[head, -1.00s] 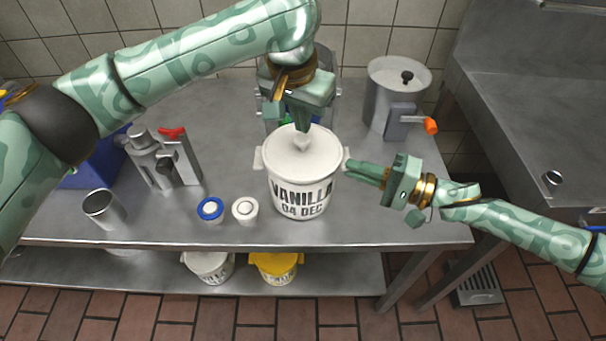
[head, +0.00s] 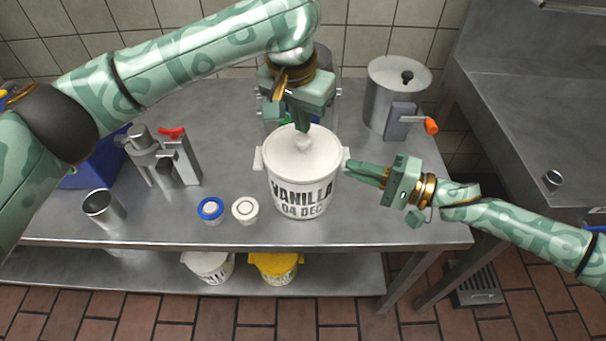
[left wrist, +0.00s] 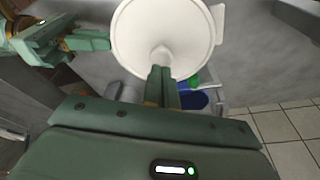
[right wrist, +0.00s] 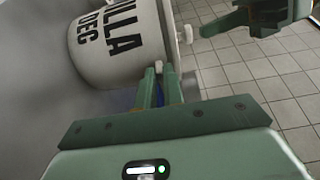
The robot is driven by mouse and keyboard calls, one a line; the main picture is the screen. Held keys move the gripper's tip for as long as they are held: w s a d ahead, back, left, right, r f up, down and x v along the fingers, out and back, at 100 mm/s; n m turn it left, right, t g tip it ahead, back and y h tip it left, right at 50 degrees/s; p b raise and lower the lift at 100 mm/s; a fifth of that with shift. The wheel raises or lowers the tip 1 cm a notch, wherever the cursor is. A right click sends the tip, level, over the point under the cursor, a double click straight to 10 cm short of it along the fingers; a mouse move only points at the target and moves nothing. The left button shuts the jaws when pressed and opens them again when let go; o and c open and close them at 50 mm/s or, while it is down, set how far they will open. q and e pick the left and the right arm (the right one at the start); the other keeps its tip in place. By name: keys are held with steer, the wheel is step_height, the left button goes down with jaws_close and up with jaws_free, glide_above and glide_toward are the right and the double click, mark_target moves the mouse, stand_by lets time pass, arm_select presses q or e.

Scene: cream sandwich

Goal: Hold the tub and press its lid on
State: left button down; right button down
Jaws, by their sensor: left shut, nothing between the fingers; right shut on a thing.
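The white tub (head: 300,190), marked VANILLA 04 DEC, stands upright on the steel table. Its round white lid (head: 290,158) lies on top and looks level; I cannot make out a gap at the rim. My left gripper (head: 303,126) is shut and empty, pointing down just above the lid's knob (left wrist: 162,55). In the right wrist view a small gap shows between its fingertips and the knob (right wrist: 187,33). My right gripper (head: 349,168) is shut on the tub's right-hand handle (right wrist: 160,67), mostly hidden between the fingers.
A steel pot with an orange-handled crank (head: 396,95) stands back right. A grey press with a red top (head: 165,158), a steel cup (head: 103,208), a blue-rimmed cup (head: 210,209) and a white cup (head: 245,209) stand left. More tubs sit on the lower shelf (head: 330,275).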

arm_select(q)
steer(key=shift+f, duration=0.85)
arm_select(e)
steer(key=shift+f, duration=0.1)
stand_by(1.8)
arm_select(q)
steer(key=shift+r, duration=3.6)
arm_select(e)
steer(key=c, duration=1.5)
jaws_free()
steer(key=shift+o, duration=0.2)
steer(key=v, duration=1.2)
